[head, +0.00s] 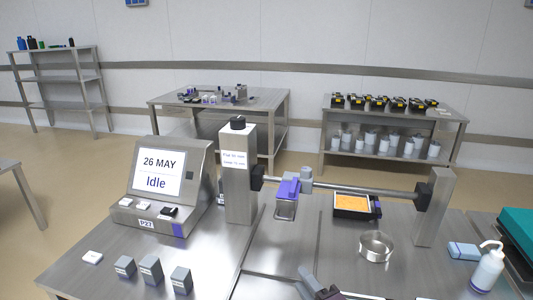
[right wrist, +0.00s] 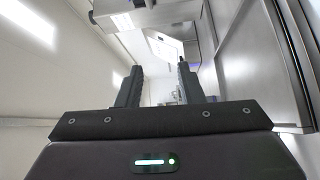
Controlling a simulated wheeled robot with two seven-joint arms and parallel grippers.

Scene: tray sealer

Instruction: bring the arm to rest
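My right gripper (head: 312,281) shows at the bottom middle of the head view, partly cut off by the frame's edge. It is in front of the sealer on the steel table (head: 90,275). In the right wrist view the two dark fingers of the gripper (right wrist: 158,75) stand apart with nothing between them. My left gripper is in neither view.
The tray sealer has a post (head: 238,185), a horizontal bar (head: 375,189) and a screen (head: 157,172) reading "26 MAY Idle". An orange-filled tray (head: 352,204), a metal ring (head: 376,246), grey blocks (head: 151,269) and a white bottle (head: 487,271) stand on the table.

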